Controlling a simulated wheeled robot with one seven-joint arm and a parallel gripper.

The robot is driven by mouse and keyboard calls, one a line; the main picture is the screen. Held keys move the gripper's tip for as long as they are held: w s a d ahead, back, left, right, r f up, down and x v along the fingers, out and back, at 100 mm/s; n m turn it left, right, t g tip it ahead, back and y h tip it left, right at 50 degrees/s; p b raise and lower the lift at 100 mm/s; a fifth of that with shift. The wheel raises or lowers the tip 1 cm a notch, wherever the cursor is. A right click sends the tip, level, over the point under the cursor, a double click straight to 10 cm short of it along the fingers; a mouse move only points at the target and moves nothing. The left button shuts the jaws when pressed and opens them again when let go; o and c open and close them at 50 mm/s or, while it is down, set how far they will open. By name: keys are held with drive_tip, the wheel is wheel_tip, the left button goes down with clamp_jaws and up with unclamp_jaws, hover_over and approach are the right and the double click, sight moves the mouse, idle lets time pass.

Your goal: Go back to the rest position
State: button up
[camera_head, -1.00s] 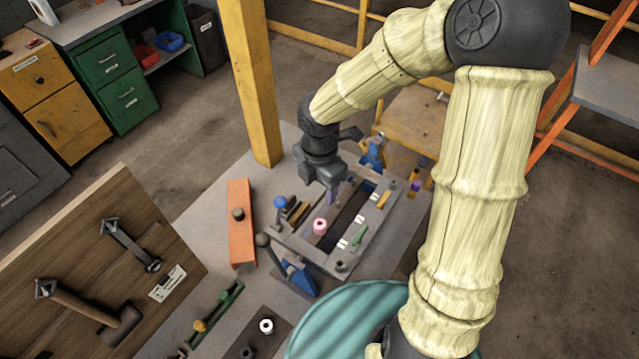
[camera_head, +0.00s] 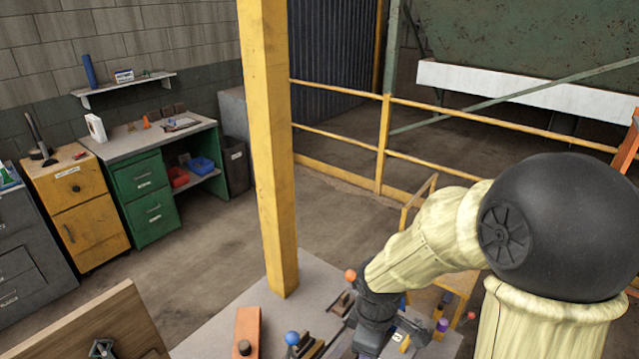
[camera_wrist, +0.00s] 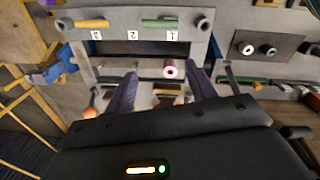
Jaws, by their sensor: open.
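My gripper (camera_head: 375,335) is at the bottom edge of the head view, above the table, and its fingers are cut off or hidden there. In the wrist view my gripper (camera_wrist: 162,72) shows two dark fingers spread apart with nothing held between them. Beyond the fingertips lies the grey fixture (camera_wrist: 228,22) with a long dark slot and the labels 1, 2 and 3.
A yellow post (camera_head: 266,150) rises at the table's far side, left of the arm. An orange block (camera_head: 247,330) and a blue ball knob (camera_head: 292,338) are on the table near the gripper. A wooden board (camera_head: 105,325) stands at lower left. Yellow railings (camera_head: 384,140) lie beyond.

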drive_tip(key=s+d+f+m+t+b, duration=0.1)
drive_tip(key=s+d+m+b, duration=0.2)
drive_tip(key=m, duration=1)
drive_tip(key=shift+d+f+t, duration=0.15)
drive_tip(key=shift+d+t, duration=0.25)
drive_tip(key=shift+d, duration=0.75)
drive_tip(key=shift+c, duration=0.2)
drive_tip(key=c, duration=0.3)
drive_tip(key=shift+c, duration=0.3)
